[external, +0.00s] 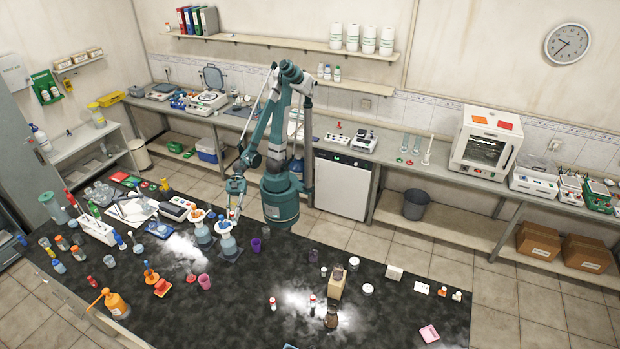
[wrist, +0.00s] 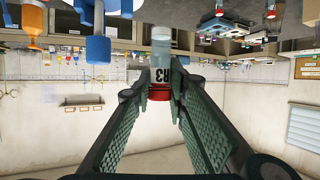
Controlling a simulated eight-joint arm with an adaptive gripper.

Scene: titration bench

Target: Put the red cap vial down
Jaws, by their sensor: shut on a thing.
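The red cap vial (wrist: 161,50) is between my gripper's fingertips in the wrist view. It has a clear upper part, a dark-lettered pale label and a red cap (wrist: 159,92). The wrist picture looks upside down, with the bench along its top edge. My gripper (wrist: 160,82) is shut on the vial near the cap. In the external view my gripper (external: 235,207) is low over the back of the dark bench (external: 215,285), by the blue flasks. The vial is too small to make out there, so I cannot tell whether its base touches anything.
Flasks with blue liquid (external: 203,237) (external: 228,246) stand close to my gripper. A purple cup (external: 256,246) is to the right and a pink cup (external: 204,281) in front. Other small red-capped vials (external: 273,303) (external: 312,300) stand farther right. Bare bench lies around the front middle.

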